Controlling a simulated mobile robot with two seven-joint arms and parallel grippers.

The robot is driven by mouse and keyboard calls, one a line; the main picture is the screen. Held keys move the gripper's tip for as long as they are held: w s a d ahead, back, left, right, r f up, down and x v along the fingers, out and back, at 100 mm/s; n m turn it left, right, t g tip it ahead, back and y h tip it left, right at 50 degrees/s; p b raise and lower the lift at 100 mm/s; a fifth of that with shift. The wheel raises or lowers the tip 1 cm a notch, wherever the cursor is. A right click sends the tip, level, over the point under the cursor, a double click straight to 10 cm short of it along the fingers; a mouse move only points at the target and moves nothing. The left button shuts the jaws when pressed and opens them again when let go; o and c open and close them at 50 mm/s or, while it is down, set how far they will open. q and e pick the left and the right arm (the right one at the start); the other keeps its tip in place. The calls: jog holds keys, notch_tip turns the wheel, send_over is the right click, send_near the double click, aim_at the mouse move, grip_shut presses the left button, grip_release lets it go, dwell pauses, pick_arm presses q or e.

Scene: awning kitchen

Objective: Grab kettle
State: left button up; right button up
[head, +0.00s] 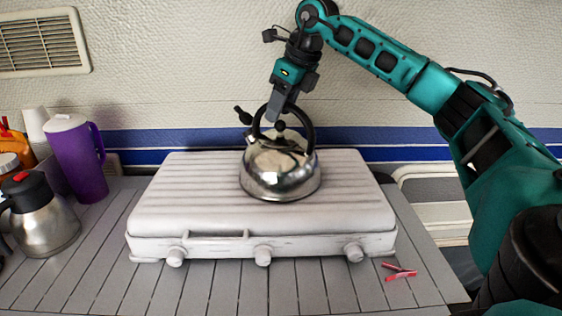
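The shiny metal kettle (280,172) stands upright on the white camping stove, right of its middle. It has a black loop handle (309,125), a black lid knob and a spout toward the upper left. My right gripper (277,112) comes down from above, with its fingers at the top of the handle and overlapping it in the picture. The fingers show nearly edge-on, so I cannot tell whether they are closed on the handle. My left gripper is not in view.
The white stove (180,200) has several knobs at its front and stands on a grey slatted table (200,287). A purple pitcher (78,160) and a steel jug (42,220) stand at left. Red clothespins (400,272) lie front right. A wall is behind.

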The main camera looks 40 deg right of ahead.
grip_shut()
dwell(1.1)
jog(key=shift+r, duration=0.15)
